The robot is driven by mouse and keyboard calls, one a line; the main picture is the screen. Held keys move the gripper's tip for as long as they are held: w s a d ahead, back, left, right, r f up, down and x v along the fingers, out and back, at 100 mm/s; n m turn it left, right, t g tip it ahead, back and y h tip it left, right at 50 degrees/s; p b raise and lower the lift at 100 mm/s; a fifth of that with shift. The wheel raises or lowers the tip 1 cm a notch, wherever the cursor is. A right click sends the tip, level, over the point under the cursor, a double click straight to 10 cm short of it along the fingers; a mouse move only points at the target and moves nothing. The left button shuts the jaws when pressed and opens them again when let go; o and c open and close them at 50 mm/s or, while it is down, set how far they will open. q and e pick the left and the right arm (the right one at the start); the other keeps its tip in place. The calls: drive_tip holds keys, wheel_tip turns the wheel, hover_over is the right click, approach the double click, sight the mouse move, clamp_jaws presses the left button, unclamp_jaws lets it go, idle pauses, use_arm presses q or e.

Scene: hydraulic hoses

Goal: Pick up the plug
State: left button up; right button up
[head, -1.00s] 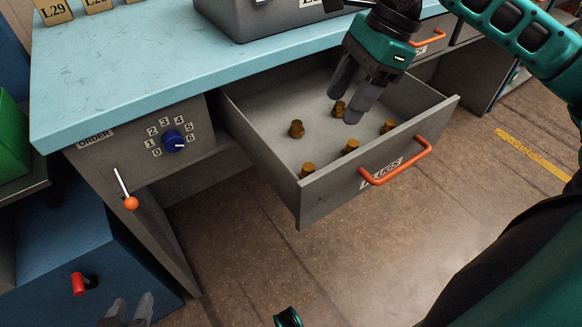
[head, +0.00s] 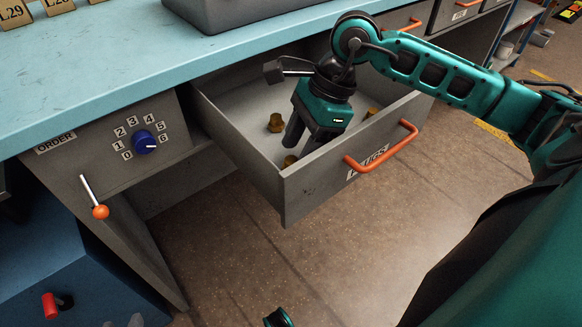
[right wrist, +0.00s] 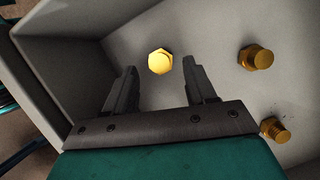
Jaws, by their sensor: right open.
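Brass hex-headed plugs lie loose in the open grey drawer. In the head view one plug (head: 276,122) is left of my right gripper (head: 301,143). Another plug (head: 290,160) shows partly behind the drawer front, just below the fingertips, and a third (head: 370,113) is to the right. My right gripper points down into the drawer, open and empty. In the right wrist view a plug (right wrist: 160,62) shows between the two fingertips, apart from both.
The drawer front (head: 300,190) with its orange handle (head: 382,150) stands close in front of my right gripper. The blue bench top (head: 130,75) is above, with a grey bin (head: 240,12). A blue dial (head: 144,141) and an orange-knobbed lever (head: 100,211) are left.

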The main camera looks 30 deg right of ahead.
drive_tip(key=shift+x, duration=0.95)
drive_tip(key=shift+c, duration=0.2)
drive_tip(key=shift+r, duration=0.1)
clamp_jaws()
